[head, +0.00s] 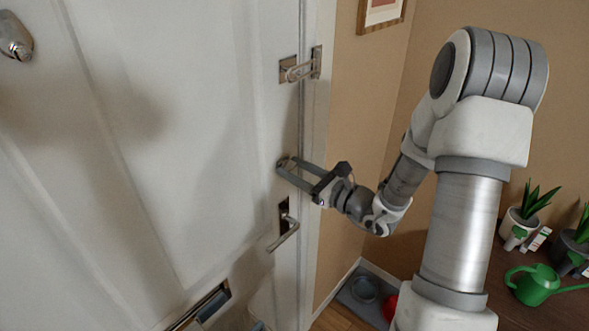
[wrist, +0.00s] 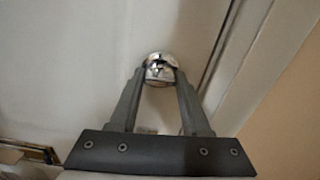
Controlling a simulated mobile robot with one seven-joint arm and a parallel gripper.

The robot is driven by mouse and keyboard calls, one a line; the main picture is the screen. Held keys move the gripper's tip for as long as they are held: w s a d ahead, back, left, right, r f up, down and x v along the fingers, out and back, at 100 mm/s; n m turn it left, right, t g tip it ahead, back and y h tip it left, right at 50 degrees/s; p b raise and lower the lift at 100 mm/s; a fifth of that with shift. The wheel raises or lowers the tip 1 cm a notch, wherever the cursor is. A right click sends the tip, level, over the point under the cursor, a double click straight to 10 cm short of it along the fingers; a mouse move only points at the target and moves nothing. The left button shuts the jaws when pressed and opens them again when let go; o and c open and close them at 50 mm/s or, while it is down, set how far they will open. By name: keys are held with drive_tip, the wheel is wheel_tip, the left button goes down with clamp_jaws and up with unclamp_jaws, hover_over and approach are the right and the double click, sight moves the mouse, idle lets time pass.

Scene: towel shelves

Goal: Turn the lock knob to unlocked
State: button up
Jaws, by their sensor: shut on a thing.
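The lock knob (wrist: 160,66) is a shiny metal knob on the white door (head: 200,130), near its right edge. In the head view the lock knob (head: 286,164) shows only in part, behind my fingertips. My gripper (head: 285,168) reaches it from the right, and its two fingers are shut on the knob. In the wrist view my gripper (wrist: 160,76) has one fingertip on each side of the knob, with a gap between the fingers lower down. The exact turn of the knob is hard to read.
A lever handle (head: 285,232) sits just below the knob, and a metal latch (head: 300,68) sits above it. A mail slot (head: 203,306) is low on the door. Potted plants (head: 523,220) and a green watering can (head: 538,285) stand at the right.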

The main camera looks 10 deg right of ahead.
drive_tip(key=shift+f+n+b, duration=0.15)
drive_tip(key=shift+n+b, duration=0.25)
drive_tip(key=shift+b, duration=0.3)
clamp_jaws()
drive_tip(key=n+b, duration=0.1)
drive_tip(key=b, duration=0.1)
drive_tip(key=n+b, duration=0.2)
drive_tip(key=b, duration=0.1)
drive_tip(key=shift+f, duration=0.25)
drive_tip(key=n+b, duration=0.5)
drive_tip(key=b, duration=0.4)
drive_tip(key=n+b, duration=0.5)
drive_tip(key=b, duration=0.6)
drive_tip(key=n+b, duration=0.1)
drive_tip(key=b, duration=0.2)
drive_tip(key=n+b, duration=0.2)
drive_tip(key=b, duration=0.1)
drive_tip(key=shift+r, duration=0.4)
